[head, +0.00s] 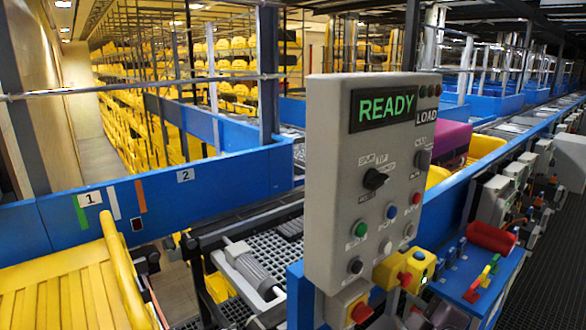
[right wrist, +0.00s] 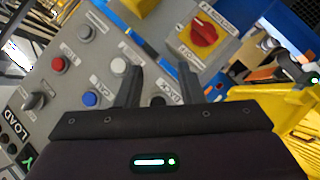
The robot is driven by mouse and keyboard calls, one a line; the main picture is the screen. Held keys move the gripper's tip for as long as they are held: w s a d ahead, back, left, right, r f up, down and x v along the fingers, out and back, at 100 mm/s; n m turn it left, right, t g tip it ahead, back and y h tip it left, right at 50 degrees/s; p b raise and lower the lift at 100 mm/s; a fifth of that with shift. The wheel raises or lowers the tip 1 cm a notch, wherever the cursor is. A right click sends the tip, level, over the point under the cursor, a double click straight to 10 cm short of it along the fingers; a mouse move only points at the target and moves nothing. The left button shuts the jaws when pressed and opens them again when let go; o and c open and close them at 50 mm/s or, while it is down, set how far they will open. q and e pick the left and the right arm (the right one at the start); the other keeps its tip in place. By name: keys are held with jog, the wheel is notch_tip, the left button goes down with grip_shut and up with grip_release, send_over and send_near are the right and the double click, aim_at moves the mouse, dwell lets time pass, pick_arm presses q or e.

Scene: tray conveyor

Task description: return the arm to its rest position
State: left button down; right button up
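My right gripper (right wrist: 176,70) shows in the right wrist view with its two dark fingers apart and nothing between them. It is in front of the grey control panel (right wrist: 70,95), near its white, blue and red buttons; whether a finger touches the panel cannot be told. The panel also shows in the head view (head: 335,150), upright, with a green READY display (head: 385,107). My right gripper is not clear in the head view. I make out no left gripper in the head view.
A red rotary switch on a yellow plate (right wrist: 204,33) is close to the right finger. Yellow button box (head: 417,268) and blue ledge (head: 465,285) with a red roll lie right of the panel. A yellow slatted tray (head: 65,295) is at lower left, by a blue wall (head: 240,175).

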jog(key=s+a+f+m+g+h, duration=0.1)
jog(key=s+a+f+m+g, duration=0.1)
jog(key=s+f+m+g, duration=0.5)
jog(key=s+a+f+m+g, duration=0.1)
jog(key=s+f+m+g, duration=0.2)
jog(key=s+f, duration=0.9)
jog(key=s+f+g, duration=0.1)
jog(key=s+f, duration=0.2)
jog(key=f, duration=2.4)
jog(key=s+d+f, duration=0.1)
jog(key=s+f, duration=0.8)
jog(key=s, duration=0.1)
jog(key=s+d+f+g, duration=0.1)
jog(key=s+d+f, duration=0.1)
jog(key=s+f, duration=0.8)
jog(key=shift+d+g+h, duration=0.3)
